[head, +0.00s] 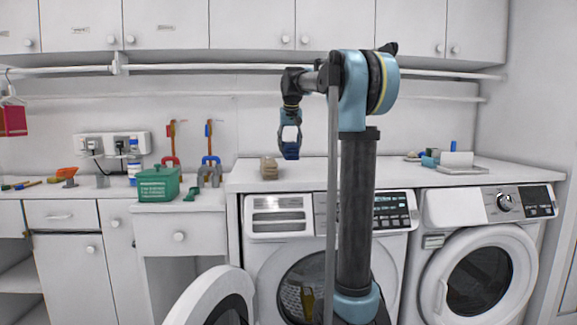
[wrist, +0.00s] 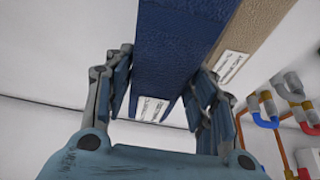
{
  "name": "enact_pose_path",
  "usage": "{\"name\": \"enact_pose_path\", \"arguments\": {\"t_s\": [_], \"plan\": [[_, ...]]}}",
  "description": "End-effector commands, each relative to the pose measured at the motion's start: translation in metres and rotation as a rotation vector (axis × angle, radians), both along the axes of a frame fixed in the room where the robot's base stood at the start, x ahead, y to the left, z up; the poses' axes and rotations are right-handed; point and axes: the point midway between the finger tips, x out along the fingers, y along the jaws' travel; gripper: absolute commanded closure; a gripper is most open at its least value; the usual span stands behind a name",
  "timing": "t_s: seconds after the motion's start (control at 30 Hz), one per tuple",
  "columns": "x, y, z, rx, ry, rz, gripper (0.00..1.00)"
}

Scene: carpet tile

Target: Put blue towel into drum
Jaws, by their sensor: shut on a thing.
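My gripper (head: 291,141) is above the counter over the left washing machine. It is shut on the blue towel (head: 291,153), a folded dark blue block. In the wrist view the blue towel (wrist: 168,60) sits between both fingers (wrist: 160,92), with a white label at its near end. The drum (head: 300,285) is in the left machine below the counter; its round door (head: 215,300) stands open to the left. My arm hides the right part of the drum opening. I cannot tell the exact gap between towel and counter.
A folded beige towel (head: 269,169) lies on the counter, left of my gripper; it shows beside the right finger in the wrist view (wrist: 240,45). A yellowish item (head: 307,301) shows in the drum. A green basket (head: 158,184) stands further left. The right washer's door (head: 480,280) is shut.

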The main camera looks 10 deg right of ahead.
Motion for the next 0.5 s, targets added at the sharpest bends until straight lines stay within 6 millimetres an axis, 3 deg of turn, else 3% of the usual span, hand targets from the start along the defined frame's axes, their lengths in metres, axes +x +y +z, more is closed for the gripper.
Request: {"name": "enact_pose_path", "arguments": {"t_s": [0.5], "plan": [[0.000,0.001,-0.049,-0.001,-0.001,0.002,0.89]]}}
